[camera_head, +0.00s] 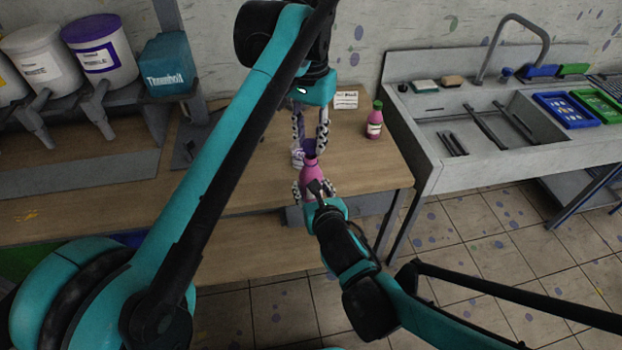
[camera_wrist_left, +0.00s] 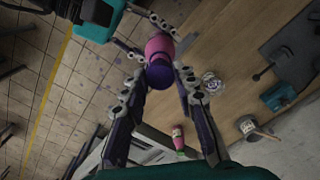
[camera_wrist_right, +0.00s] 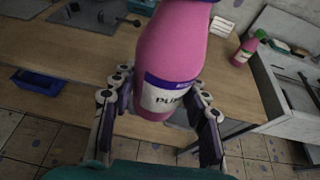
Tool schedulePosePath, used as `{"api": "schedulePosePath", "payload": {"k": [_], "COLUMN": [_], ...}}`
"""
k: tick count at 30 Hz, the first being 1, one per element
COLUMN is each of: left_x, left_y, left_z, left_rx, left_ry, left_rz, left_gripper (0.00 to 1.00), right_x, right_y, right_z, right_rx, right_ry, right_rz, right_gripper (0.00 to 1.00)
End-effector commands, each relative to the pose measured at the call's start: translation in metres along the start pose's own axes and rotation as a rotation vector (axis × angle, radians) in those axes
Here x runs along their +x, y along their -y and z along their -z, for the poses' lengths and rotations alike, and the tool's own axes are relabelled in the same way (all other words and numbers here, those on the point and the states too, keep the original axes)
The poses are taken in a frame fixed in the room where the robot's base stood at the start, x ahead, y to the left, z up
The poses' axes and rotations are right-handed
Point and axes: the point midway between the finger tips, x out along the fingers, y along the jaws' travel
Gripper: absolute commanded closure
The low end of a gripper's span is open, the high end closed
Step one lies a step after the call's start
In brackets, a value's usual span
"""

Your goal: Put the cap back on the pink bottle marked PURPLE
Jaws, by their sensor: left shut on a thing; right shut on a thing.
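The pink bottle (camera_head: 311,175) is held up over the table's front edge by my right gripper (camera_head: 313,193), which is shut around its lower body. In the right wrist view the bottle (camera_wrist_right: 175,45) carries a white and purple label starting "PU"; its top is out of frame. My left gripper (camera_head: 309,148) reaches down from above and is shut on the purple cap (camera_head: 309,146). In the left wrist view the cap (camera_wrist_left: 160,74) lies between the fingers, in line with the bottle's top. I cannot tell whether cap and neck touch.
Another pink bottle with a green cap (camera_head: 375,120) stands on the wooden table (camera_head: 383,168) at right, near a small white card (camera_head: 346,100). A white and purple item (camera_wrist_left: 212,83) stands on the table behind the held bottle. A sink (camera_head: 480,125) is at right.

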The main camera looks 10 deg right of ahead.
Motion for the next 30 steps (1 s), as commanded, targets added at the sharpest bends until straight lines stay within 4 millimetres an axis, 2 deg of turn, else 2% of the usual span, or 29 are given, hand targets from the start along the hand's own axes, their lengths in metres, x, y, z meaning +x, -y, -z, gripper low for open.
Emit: {"api": "schedulePosePath", "payload": {"k": [12,22,30], "left_x": [0.001,0.017,0.018], "left_y": [0.000,0.000,0.000], "left_z": [0.000,0.000,0.000], "left_rx": [0.000,0.001,0.001], "left_ry": [0.000,0.000,0.000], "left_rz": [0.000,0.000,0.000], "left_gripper": [0.80,0.80,0.80], "right_x": [0.000,0.000,0.000], "right_y": [0.000,0.000,0.000], "right_z": [0.000,0.000,0.000], "right_rx": [0.000,0.000,0.000], "right_ry": [0.000,0.000,0.000], "right_rz": [0.000,0.000,0.000], "right_gripper": [1.00,1.00,1.00]}}
